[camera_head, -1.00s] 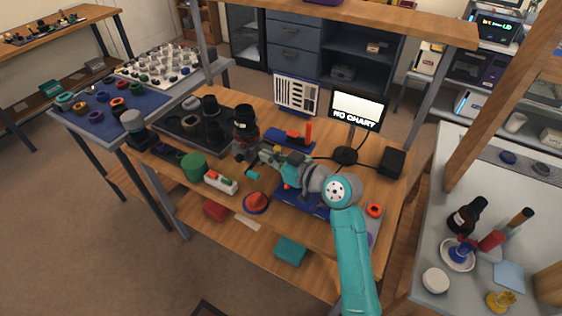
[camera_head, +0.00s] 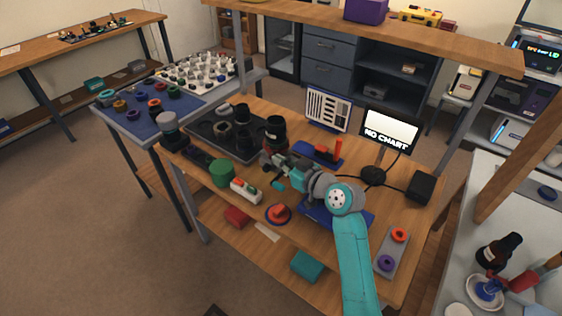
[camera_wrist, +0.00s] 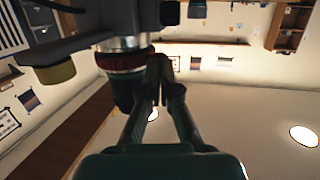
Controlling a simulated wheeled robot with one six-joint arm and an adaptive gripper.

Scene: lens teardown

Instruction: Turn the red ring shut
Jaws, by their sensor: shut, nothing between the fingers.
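A dark upright lens body (camera_head: 275,127) stands on the wooden bench, with a dark red ring (camera_head: 274,149) low on it. In the wrist view the red ring (camera_wrist: 122,61) is a ribbed dark red band below a silver collar (camera_wrist: 122,43). My gripper (camera_head: 265,160) is beside the lens at ring height. In the wrist view my gripper (camera_wrist: 158,66) has its fingertips together, empty, just right of the ring. I cannot tell whether the fingertips touch it. The ring's far side is hidden.
A dark tray (camera_head: 212,150) with black parts lies left of the lens. A lit screen (camera_head: 391,130) stands at the back right.

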